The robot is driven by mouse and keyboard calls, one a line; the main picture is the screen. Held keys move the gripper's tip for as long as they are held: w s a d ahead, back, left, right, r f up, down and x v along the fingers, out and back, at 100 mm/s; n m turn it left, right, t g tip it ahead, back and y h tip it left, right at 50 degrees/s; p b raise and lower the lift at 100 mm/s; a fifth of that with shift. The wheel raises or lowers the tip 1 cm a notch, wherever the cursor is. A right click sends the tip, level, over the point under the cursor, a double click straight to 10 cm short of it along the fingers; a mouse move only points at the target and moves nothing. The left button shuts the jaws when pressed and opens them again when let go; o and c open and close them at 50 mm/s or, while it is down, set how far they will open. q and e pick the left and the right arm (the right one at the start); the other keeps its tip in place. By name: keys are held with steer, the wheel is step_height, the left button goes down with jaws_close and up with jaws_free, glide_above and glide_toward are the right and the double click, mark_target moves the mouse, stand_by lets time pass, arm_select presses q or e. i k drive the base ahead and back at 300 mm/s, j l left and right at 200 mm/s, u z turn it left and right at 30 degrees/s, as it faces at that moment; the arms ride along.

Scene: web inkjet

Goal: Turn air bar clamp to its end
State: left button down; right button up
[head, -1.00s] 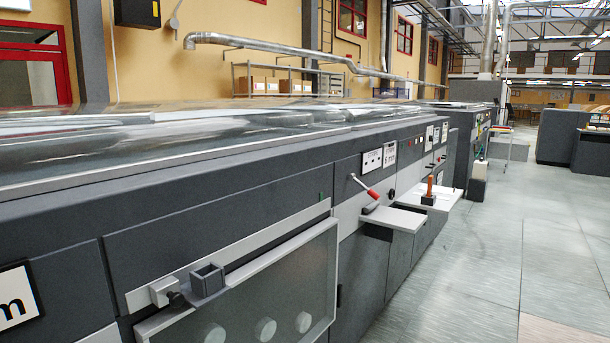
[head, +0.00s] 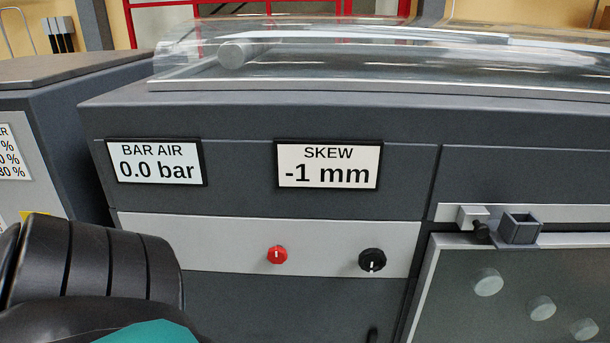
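A red knob (head: 277,254) with a white mark sits on the light grey strip below the displays. A black knob (head: 372,260) with a white pointer sits to its right on the same strip. Further right, a small dark clamp-like knob (head: 481,232) sits by a light block, beside a grey square socket (head: 520,228) at the top of the window frame. No label shows which part is the air bar clamp. A black ribbed part with teal, apparently my arm, fills the lower left. Neither gripper is in view.
The BAR AIR display (head: 156,163) reads 0.0 bar. The SKEW display (head: 328,165) reads -1 mm. A clear cover (head: 380,60) lies over the machine top, with a roller end under it. A separate dark cabinet (head: 60,110) stands at the left.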

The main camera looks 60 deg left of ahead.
mark_target(276, 254)
steer(key=u, duration=1.9)
steer(key=j+z, duration=0.1)
steer(key=j, duration=0.45)
steer(key=i, duration=0.05)
